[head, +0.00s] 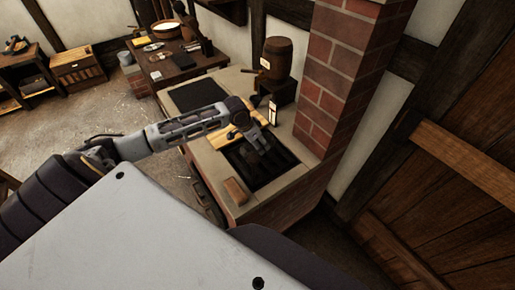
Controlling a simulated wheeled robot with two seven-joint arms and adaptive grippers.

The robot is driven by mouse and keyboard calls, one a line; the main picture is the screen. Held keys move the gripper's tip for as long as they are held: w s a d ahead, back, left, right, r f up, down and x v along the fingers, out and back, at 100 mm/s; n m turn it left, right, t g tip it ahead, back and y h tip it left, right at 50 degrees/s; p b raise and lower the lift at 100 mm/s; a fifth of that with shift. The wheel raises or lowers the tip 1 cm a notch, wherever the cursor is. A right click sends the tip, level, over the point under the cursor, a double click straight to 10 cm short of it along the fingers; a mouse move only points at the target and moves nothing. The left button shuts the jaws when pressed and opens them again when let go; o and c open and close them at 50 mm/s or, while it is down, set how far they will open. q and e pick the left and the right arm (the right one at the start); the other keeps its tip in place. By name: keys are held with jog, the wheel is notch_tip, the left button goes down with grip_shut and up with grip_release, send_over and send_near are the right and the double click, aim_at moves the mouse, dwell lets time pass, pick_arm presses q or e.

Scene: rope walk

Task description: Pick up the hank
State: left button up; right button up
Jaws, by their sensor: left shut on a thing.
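My left gripper (262,143) is over the dark recessed trough (283,181) in the top of the brick-sided counter. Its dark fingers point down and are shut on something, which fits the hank. The hank is hard to make out, as dark fingers and dark trough blend together. I cannot tell whether it touches the trough. My right gripper is not in view.
A brown block (236,190) lies on the counter's near corner (251,205). A wooden board (227,136) lies beside the trough. A small barrel (277,58) stands behind, next to a brick pillar (338,70). A cluttered table (177,72) is farther back. Open floor (110,106) lies left.

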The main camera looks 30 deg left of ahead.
pick_arm(q)
jog(key=shift+r, duration=1.9)
jog(key=shift+d, duration=0.1)
